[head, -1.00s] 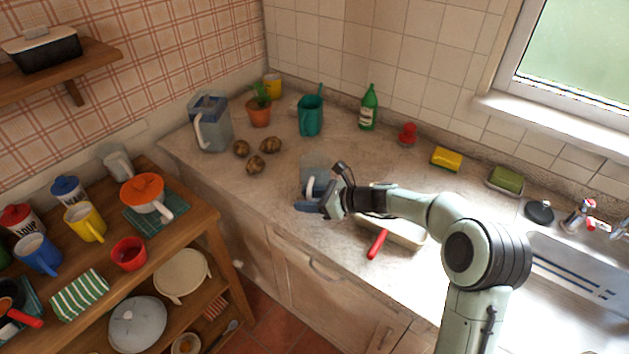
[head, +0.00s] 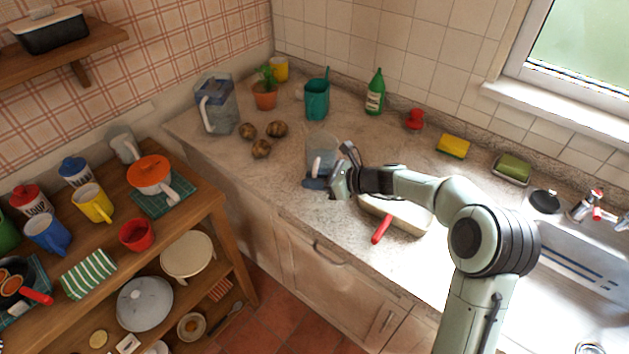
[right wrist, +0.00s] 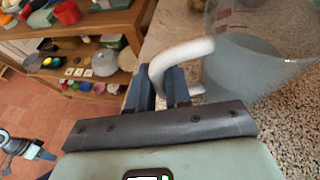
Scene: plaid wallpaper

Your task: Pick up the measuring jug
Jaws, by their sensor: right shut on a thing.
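The measuring jug (head: 323,147) is a clear see-through jug with a white handle, upright at the front part of the counter. My right gripper (head: 328,181) is at its near side, shut on the white handle. In the right wrist view the handle (right wrist: 184,54) passes between the two dark blue fingers (right wrist: 160,88), and the clear jug body (right wrist: 245,65) is to the right. The jug's base is partly hidden by the gripper, and I cannot tell whether it touches the counter.
A tray with a red-handled tool (head: 382,229) lies right of the jug under my arm. Several potatoes (head: 261,149), a blue-lidded jug (head: 216,105), a green watering can (head: 316,98) and a green bottle (head: 375,93) stand farther back. A wooden shelf unit (head: 205,212) is at the left.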

